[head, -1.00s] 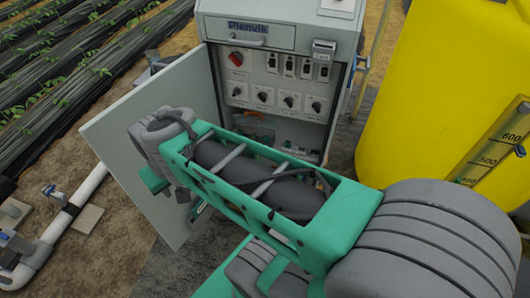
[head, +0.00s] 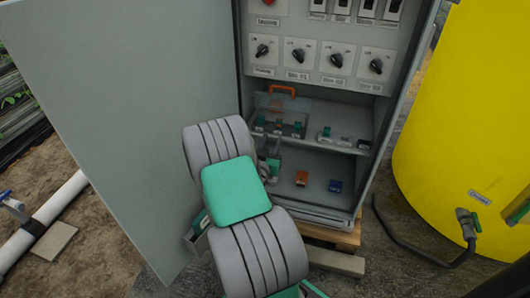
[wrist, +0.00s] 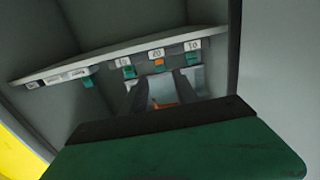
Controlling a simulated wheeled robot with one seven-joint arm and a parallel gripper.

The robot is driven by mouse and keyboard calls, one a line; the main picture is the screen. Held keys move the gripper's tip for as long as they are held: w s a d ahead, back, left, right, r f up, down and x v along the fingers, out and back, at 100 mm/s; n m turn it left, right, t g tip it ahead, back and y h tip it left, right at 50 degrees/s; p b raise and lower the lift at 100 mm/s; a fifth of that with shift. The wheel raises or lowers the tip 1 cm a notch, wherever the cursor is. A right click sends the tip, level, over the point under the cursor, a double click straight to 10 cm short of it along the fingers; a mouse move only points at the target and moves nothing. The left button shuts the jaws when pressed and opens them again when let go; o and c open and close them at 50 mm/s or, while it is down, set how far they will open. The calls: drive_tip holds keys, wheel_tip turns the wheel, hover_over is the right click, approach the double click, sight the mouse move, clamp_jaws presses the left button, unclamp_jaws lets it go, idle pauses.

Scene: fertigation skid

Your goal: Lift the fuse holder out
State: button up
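A row of small holders with teal parts (wrist: 129,71) sits along the shelf edge in the wrist view, under number labels such as 20 and 10. An orange part (wrist: 158,65) shows under the middle label. I cannot tell which one is the fuse holder. In the head view the row (head: 280,126) stands on the cabinet shelf, behind a clear cover with an orange handle (head: 283,90). My gripper (wrist: 160,88) points at the row, its two dark fingers apart with no clear grip on anything. In the head view my arm hides most of it.
The open cabinet (head: 350,150) has switches above the shelf. An orange block (head: 302,178) and a blue block (head: 335,186) lie on its floor. The open door (head: 130,110) stands at the left. A yellow tank (head: 460,120) and a dark hose (head: 400,235) are at the right.

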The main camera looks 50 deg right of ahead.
sight(279, 123)
drive_tip(key=p+x, duration=0.2)
drive_tip(key=x, duration=0.2)
drive_tip(key=p+x, duration=0.2)
drive_tip(key=x, duration=0.3)
drive_tip(key=shift+r, duration=0.25)
drive_tip(key=shift+c, duration=0.2)
drive_tip(key=shift+a, duration=0.1)
clamp_jaws()
drive_tip(key=shift+r+p, duration=0.75)
drive_tip(key=shift+r, duration=0.45)
